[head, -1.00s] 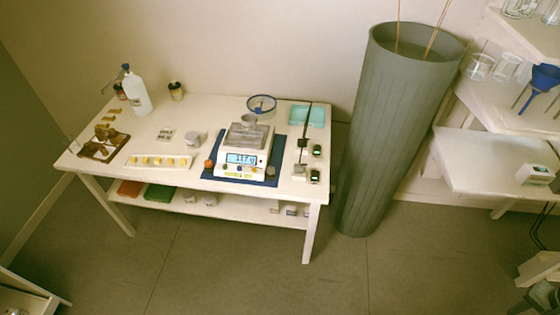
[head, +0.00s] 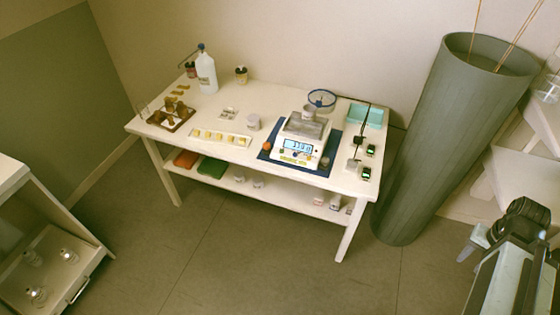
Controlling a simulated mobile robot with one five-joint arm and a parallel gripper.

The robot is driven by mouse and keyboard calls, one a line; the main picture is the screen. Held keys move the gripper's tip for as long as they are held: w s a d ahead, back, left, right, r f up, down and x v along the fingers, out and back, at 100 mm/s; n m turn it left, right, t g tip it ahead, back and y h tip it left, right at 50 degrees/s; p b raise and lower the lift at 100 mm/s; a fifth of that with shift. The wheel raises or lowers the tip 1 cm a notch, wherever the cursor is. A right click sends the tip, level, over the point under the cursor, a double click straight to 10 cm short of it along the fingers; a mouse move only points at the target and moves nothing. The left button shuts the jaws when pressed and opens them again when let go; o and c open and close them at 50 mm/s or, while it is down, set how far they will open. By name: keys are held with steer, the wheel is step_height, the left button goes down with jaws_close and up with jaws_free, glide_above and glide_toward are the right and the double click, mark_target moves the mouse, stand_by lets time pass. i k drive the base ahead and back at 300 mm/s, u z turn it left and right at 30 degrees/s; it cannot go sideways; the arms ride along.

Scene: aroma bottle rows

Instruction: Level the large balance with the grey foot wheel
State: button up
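The large balance (head: 304,130) stands on a blue mat (head: 342,142) on the white table, with a metal pan, a small cup (head: 308,111) on it and a lit display (head: 297,147). An orange foot wheel (head: 267,146) is at its front left corner and a small grey foot wheel (head: 324,161) at its front right corner. The level bubble is too small to read. My gripper (head: 474,243) seems to be the pale grey part at the lower right, far from the balance; its fingers cannot be made out.
A tall grey bin (head: 418,150) stands right of the table (head: 235,94). Small dark devices (head: 366,174) with green displays sit right of the mat. Floor before the table is clear.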

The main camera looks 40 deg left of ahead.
mark_target(324, 161)
steer(key=u, duration=3)
steer(key=i, duration=1.05)
